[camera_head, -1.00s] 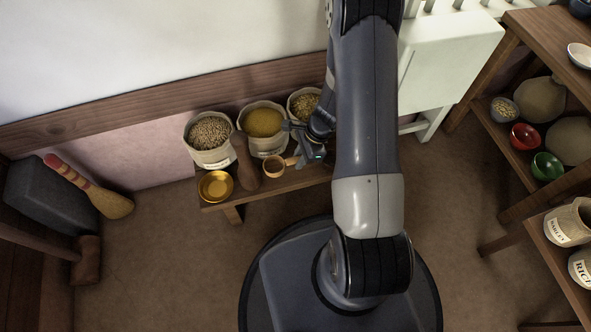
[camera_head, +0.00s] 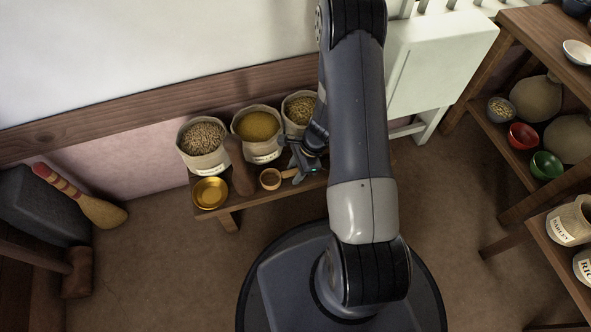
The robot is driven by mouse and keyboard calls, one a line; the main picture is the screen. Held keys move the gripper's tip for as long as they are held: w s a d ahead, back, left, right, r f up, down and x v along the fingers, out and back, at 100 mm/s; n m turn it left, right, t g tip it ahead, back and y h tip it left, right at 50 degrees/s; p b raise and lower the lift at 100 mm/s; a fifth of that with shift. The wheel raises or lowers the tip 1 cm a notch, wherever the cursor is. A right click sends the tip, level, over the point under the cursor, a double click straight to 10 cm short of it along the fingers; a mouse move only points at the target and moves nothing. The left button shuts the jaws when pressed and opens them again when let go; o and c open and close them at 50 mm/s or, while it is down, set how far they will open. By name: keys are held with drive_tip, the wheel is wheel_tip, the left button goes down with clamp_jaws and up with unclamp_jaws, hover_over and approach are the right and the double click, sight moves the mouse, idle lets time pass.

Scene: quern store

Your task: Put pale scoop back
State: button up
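The pale scoop (camera_head: 270,179) shows near the front of the low bench (camera_head: 222,214), its round cup to the left and its short handle pointing right. My gripper (camera_head: 299,169) is at the handle's right end, with its fingers around or beside the handle. The fingers are small and partly dark, so I cannot tell whether they are closed on it. I also cannot tell whether the scoop rests on the bench or is just above it.
Three labelled sacks hold grain: a left one (camera_head: 203,138), a middle one (camera_head: 258,127) and a right one (camera_head: 299,107). A brown upright object (camera_head: 239,172) and a golden bowl (camera_head: 210,193) are left of the scoop. Shelves (camera_head: 507,152) stand at right.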

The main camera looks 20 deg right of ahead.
drive_tip(key=p+v, duration=0.4)
drive_tip(key=v, duration=0.7)
drive_tip(key=shift+r+p, duration=0.1)
drive_tip(key=shift+p, duration=0.3)
drive_tip(key=shift+d+r, duration=0.25)
drive_tip(key=shift+r, duration=0.3)
